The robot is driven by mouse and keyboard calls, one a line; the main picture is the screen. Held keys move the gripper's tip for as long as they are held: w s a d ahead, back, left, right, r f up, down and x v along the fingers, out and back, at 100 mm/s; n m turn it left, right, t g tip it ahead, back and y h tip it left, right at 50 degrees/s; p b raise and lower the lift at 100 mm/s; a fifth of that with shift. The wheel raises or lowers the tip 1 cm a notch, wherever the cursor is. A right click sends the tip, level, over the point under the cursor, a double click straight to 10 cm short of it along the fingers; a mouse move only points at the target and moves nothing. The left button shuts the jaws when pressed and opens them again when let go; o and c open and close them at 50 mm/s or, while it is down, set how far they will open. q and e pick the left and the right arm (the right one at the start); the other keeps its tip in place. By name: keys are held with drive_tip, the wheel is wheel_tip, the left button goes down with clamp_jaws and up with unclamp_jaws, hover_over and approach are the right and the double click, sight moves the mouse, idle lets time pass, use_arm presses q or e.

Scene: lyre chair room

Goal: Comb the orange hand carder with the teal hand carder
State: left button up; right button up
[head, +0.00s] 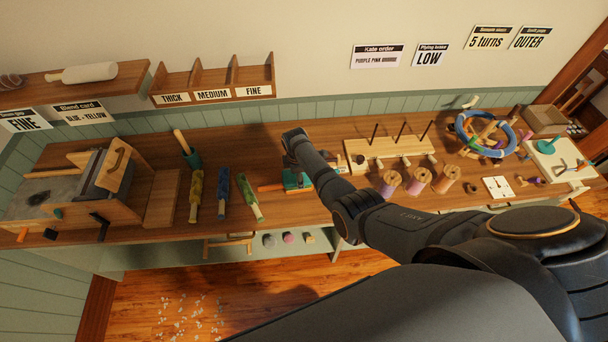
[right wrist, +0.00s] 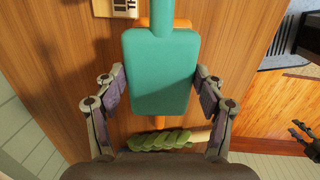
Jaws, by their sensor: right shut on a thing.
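The teal hand carder (right wrist: 160,75) fills the middle of the right wrist view, its flat back facing the camera and its handle pointing up. My right gripper (right wrist: 161,72) is shut on it, one finger at each side. The orange hand carder (right wrist: 160,123) lies under it and is mostly hidden; only orange bits show above and below. I cannot tell whether their faces touch. In the head view the teal carder (head: 305,181) is partly behind my right arm, with the orange handle (head: 270,187) to its left. A dark jaw-like part at the right wrist view's right edge may be my left gripper (right wrist: 305,140).
A green fibre roll (right wrist: 165,140) lies close to the carders, with blue and yellow-green rolls (head: 222,193) (head: 196,194) farther left. A drum carder (head: 75,190) stands at the left. A peg board (head: 390,150) and purple, orange and pink spools (head: 418,181) stand to the right.

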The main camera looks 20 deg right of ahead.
sight(292, 177)
drive_tip(key=shift+w+a+f+b, duration=0.25)
drive_tip(key=shift+a+b, duration=0.15)
drive_tip(key=shift+a, duration=0.3)
drive_tip(key=shift+w+a+f+b, duration=0.1)
drive_tip(key=shift+a+f+b, duration=0.2)
drive_tip(key=shift+a, duration=0.35)
drive_tip(key=shift+f, duration=0.35)
drive_tip(key=shift+d, duration=0.15)
drive_tip(key=shift+s+d+r+p, duration=0.15)
drive_tip(key=shift+d+p, duration=0.1)
drive_tip(key=shift+d, duration=0.25)
drive_tip(key=shift+s+d+f+p, duration=0.1)
drive_tip(key=shift+s+d+p, duration=0.1)
drive_tip(key=shift+d, duration=0.25)
drive_tip(key=shift+s+d+r+p, duration=0.15)
drive_tip(key=shift+d+p, duration=0.2)
drive_tip(key=shift+d, duration=0.45)
drive_tip(key=shift+s+d+f+p, duration=0.1)
drive_tip(key=shift+s+d+p, duration=0.15)
drive_tip(key=shift+d, duration=0.5)
drive_tip(key=shift+s+d+r+p, duration=0.1)
drive_tip(key=shift+d+p, duration=0.3)
drive_tip(key=shift+d, duration=0.4)
drive_tip(key=shift+r+p, duration=0.75)
drive_tip(key=shift+r, duration=0.7)
